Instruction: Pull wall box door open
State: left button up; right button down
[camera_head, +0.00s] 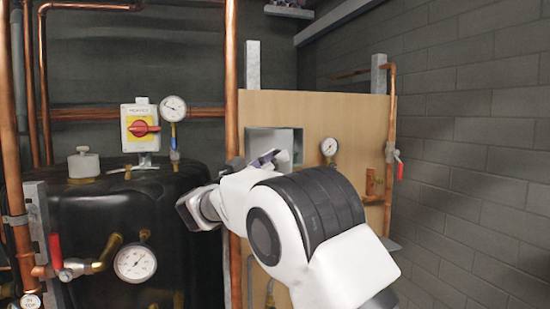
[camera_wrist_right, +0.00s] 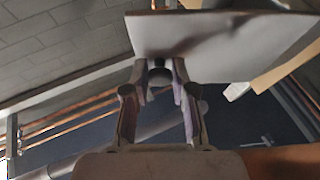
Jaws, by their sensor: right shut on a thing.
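The grey wall box (camera_head: 260,136) is mounted on the wooden board, partly hidden behind my right arm. In the right wrist view its pale flat door (camera_wrist_right: 225,40) spans the upper part of the picture. A dark round knob (camera_wrist_right: 158,75) sits at the door's lower left edge. My right gripper (camera_head: 268,159) is at the box front. In the wrist view its two fingers (camera_wrist_right: 159,80) are shut on the knob, one on each side. I cannot tell how far the door stands from the box. My left gripper is not in view.
A black tank (camera_head: 130,225) with a gauge (camera_head: 135,262) stands at the left. A red isolator switch (camera_head: 142,127) is above it. A vertical copper pipe (camera_head: 231,75) runs just left of the box. Another gauge (camera_head: 329,148) is on the board right of the box.

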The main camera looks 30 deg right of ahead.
jog(key=shift+a+r+m+g, duration=0.3)
jog(key=shift+a+g, duration=0.05)
jog(key=shift+g, duration=0.15)
jog(key=c, duration=1)
grip_release()
jog(key=shift+o, duration=0.3)
jog(key=shift+a, duration=0.2)
notch_tip(320, 180, up, 10)
